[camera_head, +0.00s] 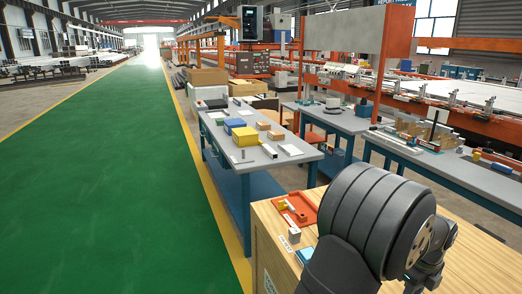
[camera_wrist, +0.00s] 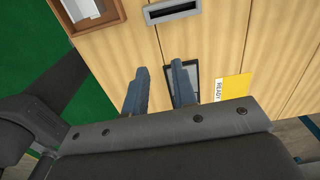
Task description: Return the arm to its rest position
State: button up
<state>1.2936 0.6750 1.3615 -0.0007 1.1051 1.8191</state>
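In the wrist view the two blue-grey fingers of my gripper (camera_wrist: 160,82) stand apart with a clear gap and nothing between them. They are over a light wooden surface (camera_wrist: 215,40). A dark framed rectangle is partly hidden behind the right finger. In the head view my dark arm fills the lower right, in front of the wooden bench (camera_head: 262,222). My gripper is hidden in that view.
In the head view a red tray (camera_head: 300,207) with small parts and a small grey-white block (camera_head: 294,236) are on the bench, left of my arm. The wrist view shows a wooden-rimmed box (camera_wrist: 118,14), a dark slot (camera_wrist: 172,10) and a yellow READY card (camera_wrist: 234,88).

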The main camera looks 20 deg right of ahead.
jog(key=w+d+f, duration=0.1)
jog(key=w+d, duration=0.1)
jog(key=d, duration=0.4)
jog(key=w+d+f, duration=0.1)
jog(key=w+d, duration=0.2)
jog(key=d, duration=0.3)
jog(key=shift+d+f, duration=0.2)
jog(key=shift+f, duration=0.2)
jog(key=shift+r, duration=0.1)
jog(key=s+a+r, duration=0.1)
jog(key=s+a, duration=0.1)
jog(key=a, duration=0.4)
jog(key=s+a+r, duration=0.1)
jog(key=s+a, duration=0.2)
jog(key=a, duration=0.3)
jog(key=shift+a+r, duration=0.3)
jog(key=shift+d, duration=0.1)
